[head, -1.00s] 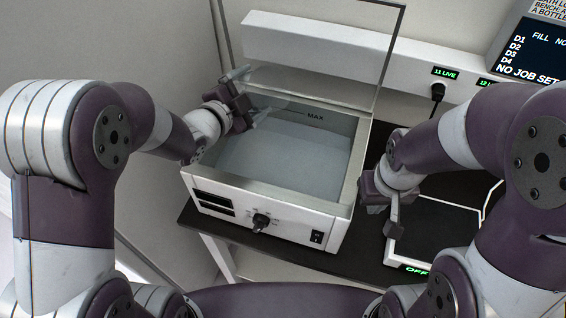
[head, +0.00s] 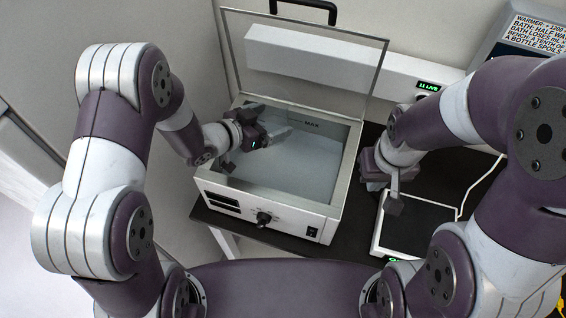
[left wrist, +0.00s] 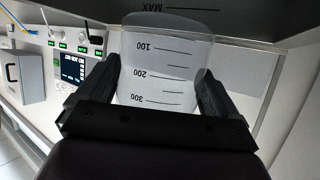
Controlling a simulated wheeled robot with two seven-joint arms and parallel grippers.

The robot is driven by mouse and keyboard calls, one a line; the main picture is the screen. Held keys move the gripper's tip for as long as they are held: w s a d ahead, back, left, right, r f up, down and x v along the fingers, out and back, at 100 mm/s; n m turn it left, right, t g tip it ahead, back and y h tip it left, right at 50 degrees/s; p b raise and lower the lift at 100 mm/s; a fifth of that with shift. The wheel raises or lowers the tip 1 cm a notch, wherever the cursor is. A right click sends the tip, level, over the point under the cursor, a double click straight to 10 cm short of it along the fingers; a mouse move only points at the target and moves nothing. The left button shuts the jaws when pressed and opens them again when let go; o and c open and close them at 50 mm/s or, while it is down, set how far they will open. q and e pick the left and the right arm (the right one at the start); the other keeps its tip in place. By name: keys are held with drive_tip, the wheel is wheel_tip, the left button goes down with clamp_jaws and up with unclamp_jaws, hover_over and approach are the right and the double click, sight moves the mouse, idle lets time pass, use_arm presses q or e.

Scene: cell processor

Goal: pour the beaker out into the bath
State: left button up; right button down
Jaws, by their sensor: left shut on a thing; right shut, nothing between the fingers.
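The bath (head: 322,222) is a white box with a steel rim, a knob in front and a MAX mark inside. Its clear lid (head: 300,50) stands open at the back. Pale liquid (head: 290,175) shows inside. My left gripper (head: 268,136) is over the bath's back left part, shut on the clear beaker. The beaker (left wrist: 165,72) shows between the fingers (left wrist: 160,95) in the left wrist view, with marks 100, 200 and 300. In the head view it is faint, and its contents cannot be told. My right gripper (head: 394,200) is shut and empty, right of the bath.
A flat device with a black top (head: 418,226) lies right of the bath on the dark bench (head: 462,190). A white rail (head: 405,84) with an 11 LIVE label runs behind. A screen unit (head: 520,40) stands at the back right. A white cable lies beside the flat device.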

use_arm(q)
drive_tip(key=shift+f, duration=0.1)
wheel_tip(320, 180, up, 5)
drive_tip(key=p, duration=0.4)
drive_tip(key=shift+r, duration=0.2)
drive_tip(key=shift+f, duration=0.1)
